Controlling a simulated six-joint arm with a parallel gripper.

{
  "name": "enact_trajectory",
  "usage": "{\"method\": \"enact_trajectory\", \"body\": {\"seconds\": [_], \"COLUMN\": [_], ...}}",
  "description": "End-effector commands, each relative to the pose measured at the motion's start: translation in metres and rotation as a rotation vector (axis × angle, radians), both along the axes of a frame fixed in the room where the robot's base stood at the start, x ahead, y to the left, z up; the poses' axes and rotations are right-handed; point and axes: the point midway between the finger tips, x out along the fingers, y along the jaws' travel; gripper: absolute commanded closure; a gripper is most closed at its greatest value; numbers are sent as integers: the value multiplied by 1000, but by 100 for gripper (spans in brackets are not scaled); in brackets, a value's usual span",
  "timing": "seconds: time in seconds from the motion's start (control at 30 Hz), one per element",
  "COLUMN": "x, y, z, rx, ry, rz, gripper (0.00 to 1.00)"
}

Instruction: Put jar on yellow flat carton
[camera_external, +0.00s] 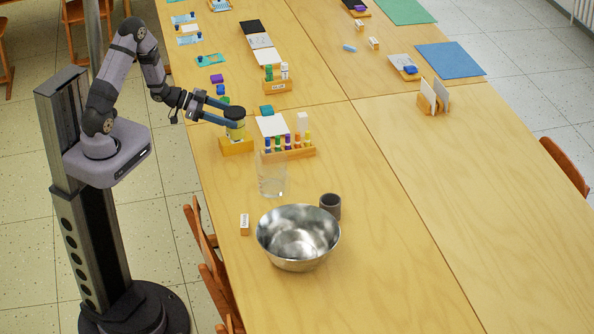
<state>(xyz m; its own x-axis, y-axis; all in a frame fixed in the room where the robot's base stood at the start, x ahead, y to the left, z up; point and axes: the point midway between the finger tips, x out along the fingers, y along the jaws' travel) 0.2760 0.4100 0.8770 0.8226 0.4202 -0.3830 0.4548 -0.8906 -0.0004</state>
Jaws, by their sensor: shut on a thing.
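The jar (237,131) has a dark lid and a yellowish body, and it is upright. My gripper (236,118) has its blue fingers shut on the jar near its top. The yellow flat carton (236,147) lies on the table near its left edge, directly below the jar. The jar's base meets the carton's upper face in the picture. I cannot tell whether it rests there or hangs slightly above. The fingers hide part of the jar.
A rack of coloured bottles (288,152) stands right of the carton. A clear glass (271,177), a steel bowl (298,238), a grey cup (330,206) and a small box (244,224) stand nearer the camera. The table's right side is mostly clear.

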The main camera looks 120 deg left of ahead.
Motion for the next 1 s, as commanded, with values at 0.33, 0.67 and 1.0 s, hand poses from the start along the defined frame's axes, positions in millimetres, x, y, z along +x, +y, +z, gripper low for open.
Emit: {"method": "enact_trajectory", "body": {"seconds": [0.33,0.67,1.0], "x": [0,0,0], "y": [0,0,0], "z": [-9,-12,-8], "rx": [3,0,1], "ry": [-1,0,1], "rz": [0,1,1], "gripper": [74,26,26]}}
